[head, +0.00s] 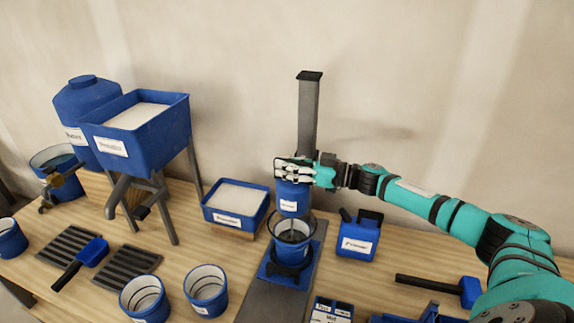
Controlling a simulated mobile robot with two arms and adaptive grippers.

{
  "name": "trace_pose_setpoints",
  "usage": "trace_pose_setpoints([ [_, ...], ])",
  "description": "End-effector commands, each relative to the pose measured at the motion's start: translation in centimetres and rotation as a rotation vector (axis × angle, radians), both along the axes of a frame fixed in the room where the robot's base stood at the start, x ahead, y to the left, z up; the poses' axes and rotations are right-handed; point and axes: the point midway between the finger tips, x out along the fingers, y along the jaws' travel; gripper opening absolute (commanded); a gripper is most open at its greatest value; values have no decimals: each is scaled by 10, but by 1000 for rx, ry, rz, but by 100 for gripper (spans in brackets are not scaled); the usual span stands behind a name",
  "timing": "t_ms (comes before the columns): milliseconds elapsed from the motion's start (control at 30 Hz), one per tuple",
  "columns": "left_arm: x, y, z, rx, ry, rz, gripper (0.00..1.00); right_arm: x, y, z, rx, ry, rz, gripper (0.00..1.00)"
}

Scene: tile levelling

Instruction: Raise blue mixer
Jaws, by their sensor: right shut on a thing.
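The blue mixer (289,203) is a blue head with a white label on a dark grey upright post (308,115). Its shaft reaches down into a blue bucket (281,262) on the stand's base. My right gripper (294,172) comes in from the right and is shut on the top of the mixer. The fingers hide the mixer's top part. The mixer is upright above the bucket, and its lower end is hidden inside the bucket. My left gripper is not in view.
A blue jug (359,234) stands right of the stand. A blue tray of powder (236,204) sits to its left. Two blue buckets (206,290) (145,299) stand at the front, and a hammer (440,287) lies at the right. A hopper (136,130) stands at the left.

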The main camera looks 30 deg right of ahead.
Motion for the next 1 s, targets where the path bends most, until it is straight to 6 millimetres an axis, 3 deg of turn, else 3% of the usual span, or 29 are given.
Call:
trace_pose_setpoints([
  [33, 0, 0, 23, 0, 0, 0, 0, 1, -1, 27, 2, -5, -3, 0],
  [333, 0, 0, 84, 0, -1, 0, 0, 1, -1, 89, 2, -6, -3, 0],
  [467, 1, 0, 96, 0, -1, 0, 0, 1, -1, 101, 2, -6, -3, 0],
  [767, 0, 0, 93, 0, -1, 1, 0, 2, -2, 101, 5, -10, -4, 0],
  [800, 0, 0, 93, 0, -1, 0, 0, 2, -2, 102, 6, -11, -4, 23],
  [967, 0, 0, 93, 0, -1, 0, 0, 1, -1, 100, 4, -8, -3, 44],
  [1000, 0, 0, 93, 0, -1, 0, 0, 1, -1, 99, 4, -7, -3, 44],
])
